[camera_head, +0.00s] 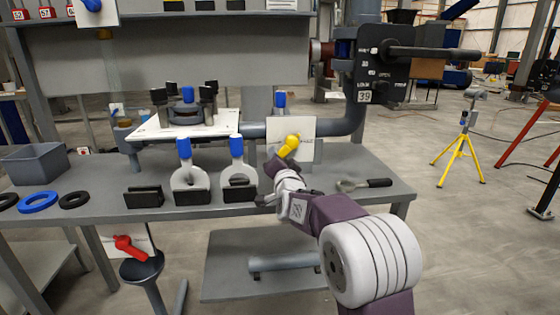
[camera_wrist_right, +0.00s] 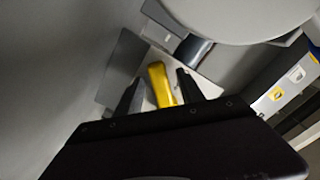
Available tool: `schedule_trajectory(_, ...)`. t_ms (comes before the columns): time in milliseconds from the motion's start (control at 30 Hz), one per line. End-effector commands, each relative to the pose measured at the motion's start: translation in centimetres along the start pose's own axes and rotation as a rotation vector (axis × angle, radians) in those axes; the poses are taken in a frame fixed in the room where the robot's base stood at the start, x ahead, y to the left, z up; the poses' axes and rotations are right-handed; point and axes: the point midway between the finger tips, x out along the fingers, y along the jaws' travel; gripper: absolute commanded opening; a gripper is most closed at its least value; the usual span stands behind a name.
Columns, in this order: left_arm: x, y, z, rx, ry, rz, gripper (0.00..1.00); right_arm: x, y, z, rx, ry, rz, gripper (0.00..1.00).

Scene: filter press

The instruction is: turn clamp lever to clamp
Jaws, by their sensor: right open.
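A yellow lever (camera_head: 288,146) stands tilted in front of a pale plate (camera_head: 305,128) with small lettering, at the back of the bench. It also shows in the right wrist view (camera_wrist_right: 160,84). My right gripper (camera_head: 273,169) is just in front of and below the lever. In the right wrist view, its two dark fingers (camera_wrist_right: 156,92) are apart, with the yellow lever between them in the picture. I cannot tell whether either finger touches it. The plate's lettering is too small to read and partly covered. My left gripper is not in view.
A large pipe (camera_head: 335,127) runs behind the lever. A red lever (camera_head: 130,247) sits below the bench (camera_head: 105,206).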

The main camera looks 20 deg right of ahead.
Motion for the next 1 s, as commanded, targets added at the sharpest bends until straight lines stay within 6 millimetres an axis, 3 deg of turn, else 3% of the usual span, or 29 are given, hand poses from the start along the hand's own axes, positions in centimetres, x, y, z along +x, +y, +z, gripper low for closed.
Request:
schedule_trajectory(167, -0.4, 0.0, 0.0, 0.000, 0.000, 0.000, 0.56, -1.9, -0.2, -0.1, 0.000, -0.001, -0.001, 0.45)
schedule_trajectory(500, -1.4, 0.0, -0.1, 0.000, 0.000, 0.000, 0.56, -8.3, -0.2, -0.1, 0.001, -0.001, -0.001, 0.45)
schedule_trajectory(1000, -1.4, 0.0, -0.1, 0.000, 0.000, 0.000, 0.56, -9.0, 0.0, 0.1, 0.000, -0.001, 0.000, 0.45)
